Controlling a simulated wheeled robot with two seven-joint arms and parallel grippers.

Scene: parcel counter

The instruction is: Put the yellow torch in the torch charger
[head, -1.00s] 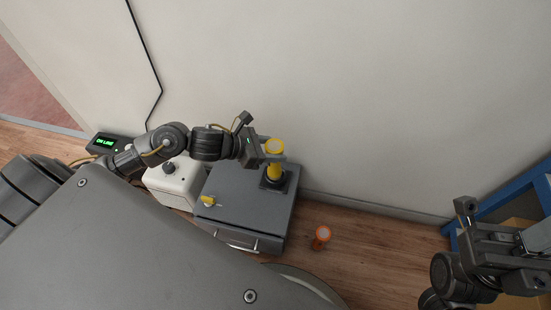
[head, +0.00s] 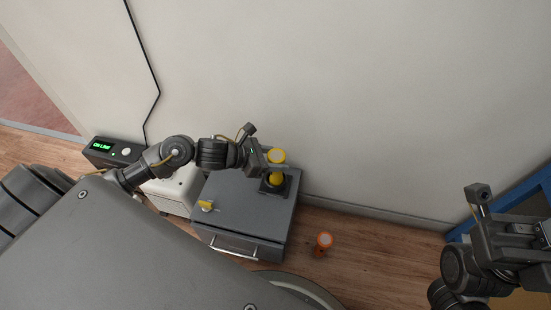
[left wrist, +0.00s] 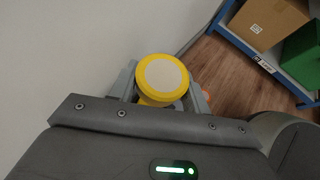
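The yellow torch (head: 276,156) is upright, with its round pale lens facing up. It stands over the torch charger (head: 287,187), a dark square socket on top of the grey cabinet. The torch's lower end meets the socket; how deep it sits is hidden. My left gripper (head: 272,167) is at the torch, with its fingers closed on both sides of the body just under the head. The left wrist view shows the yellow head (left wrist: 162,78) between the two fingers. My right gripper (head: 520,238) is at the right edge, partly cut off; its fingers are not clear.
A white box (head: 172,192) and a display reading "ON LINE" (head: 103,146) are at left. A blue rack (head: 520,200) stands at right.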

